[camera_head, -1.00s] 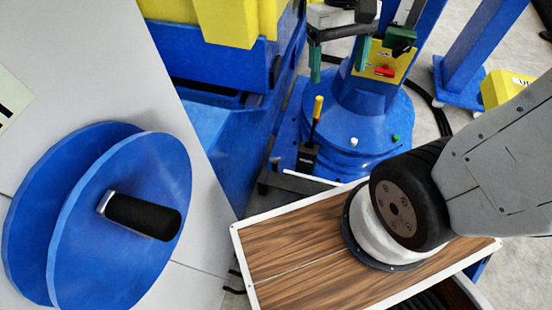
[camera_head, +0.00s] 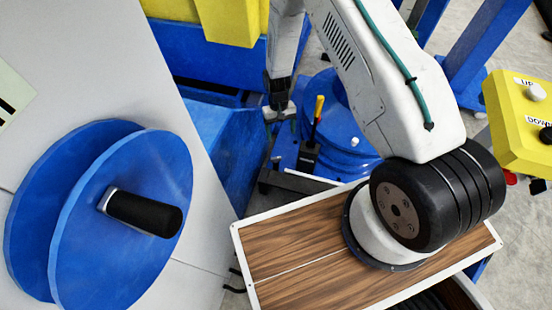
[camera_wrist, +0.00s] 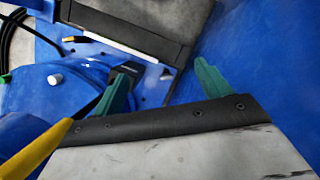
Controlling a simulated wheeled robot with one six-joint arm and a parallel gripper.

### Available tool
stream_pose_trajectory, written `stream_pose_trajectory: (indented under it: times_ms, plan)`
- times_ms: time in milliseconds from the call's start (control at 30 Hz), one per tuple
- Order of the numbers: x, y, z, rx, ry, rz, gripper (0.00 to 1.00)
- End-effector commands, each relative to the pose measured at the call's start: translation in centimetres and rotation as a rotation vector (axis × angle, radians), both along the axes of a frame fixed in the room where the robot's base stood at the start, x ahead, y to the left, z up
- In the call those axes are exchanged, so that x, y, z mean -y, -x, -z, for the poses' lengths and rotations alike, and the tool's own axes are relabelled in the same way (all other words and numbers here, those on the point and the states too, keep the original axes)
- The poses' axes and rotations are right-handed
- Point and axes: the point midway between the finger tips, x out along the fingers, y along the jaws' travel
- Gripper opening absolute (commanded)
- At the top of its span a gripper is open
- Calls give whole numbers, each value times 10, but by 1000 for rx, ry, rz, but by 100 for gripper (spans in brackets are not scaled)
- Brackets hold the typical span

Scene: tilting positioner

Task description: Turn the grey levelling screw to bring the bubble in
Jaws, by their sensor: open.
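A small pale knob (camera_head: 354,141) stands on the round blue base (camera_head: 338,160); a pale knob also shows in the wrist view (camera_wrist: 55,79). I cannot tell whether it is the grey levelling screw. No bubble can be made out in either view. My gripper (camera_head: 280,112) points down at the left of the round base, beside the blue machine body. In the wrist view my gripper (camera_wrist: 160,80) has its two green fingers wide apart, with nothing between them. The pale knob lies left of the fingers, apart from them.
A yellow-handled lever (camera_head: 318,107) stands in front of the round base. A blue wheel with a black crank handle (camera_head: 145,214) is at the left. A yellow UP/DOWN button box (camera_head: 522,118) is at the right. My arm hides part of the base.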

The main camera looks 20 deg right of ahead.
Motion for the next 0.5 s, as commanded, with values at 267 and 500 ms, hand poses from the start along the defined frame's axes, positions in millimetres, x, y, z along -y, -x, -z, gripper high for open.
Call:
stream_pose_trajectory:
  times_ms: [267,500]
  plan:
    - [0,21,187,124,21,27,76]
    - [7,16,306,381,48,56,76]
